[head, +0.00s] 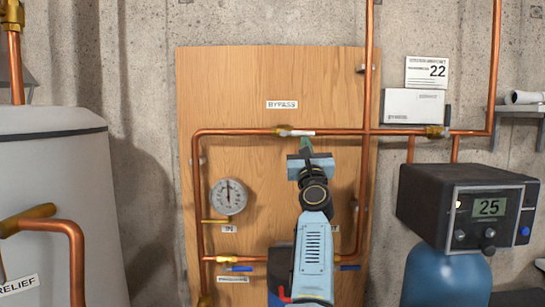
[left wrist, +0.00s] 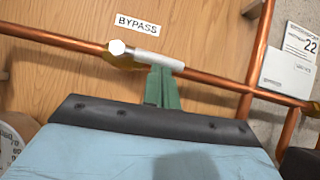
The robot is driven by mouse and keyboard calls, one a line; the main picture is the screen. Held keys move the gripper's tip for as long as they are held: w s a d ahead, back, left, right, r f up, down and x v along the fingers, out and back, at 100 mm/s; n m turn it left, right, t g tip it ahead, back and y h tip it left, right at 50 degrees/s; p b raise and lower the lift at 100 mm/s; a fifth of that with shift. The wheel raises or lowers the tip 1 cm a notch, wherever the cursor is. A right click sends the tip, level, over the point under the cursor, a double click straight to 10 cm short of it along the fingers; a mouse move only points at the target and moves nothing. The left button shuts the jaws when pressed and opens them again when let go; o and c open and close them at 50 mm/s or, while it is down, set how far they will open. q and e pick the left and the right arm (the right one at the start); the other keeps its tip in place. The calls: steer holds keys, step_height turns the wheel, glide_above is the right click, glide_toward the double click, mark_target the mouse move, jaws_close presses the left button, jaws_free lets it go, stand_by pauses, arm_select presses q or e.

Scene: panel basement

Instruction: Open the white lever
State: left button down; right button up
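The white lever (head: 301,133) sits on the brass valve of the upper horizontal copper pipe, under the BYPASS label. It lies along the pipe and points right. In the left wrist view the white lever (left wrist: 158,60) extends right from the valve's pale round end. My left gripper (head: 306,146) is just below the lever in the head view. Its green fingers (left wrist: 162,88) are close together, with their tips at the lever's lower edge; I cannot tell whether they touch it. Nothing shows between the fingers. My right gripper is not in view.
A wooden panel (head: 235,80) carries the copper pipes. A round gauge (head: 229,196) is left of my arm. Blue levers (head: 240,268) are on the lower pipe.

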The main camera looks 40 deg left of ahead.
arm_select(q)
steer(key=s+d+f+b, duration=0.3)
steer(key=s+d+f, duration=0.2)
steer(key=f, duration=0.5)
steer(key=shift+s+d+b, duration=0.3)
steer(key=shift+s, duration=0.6)
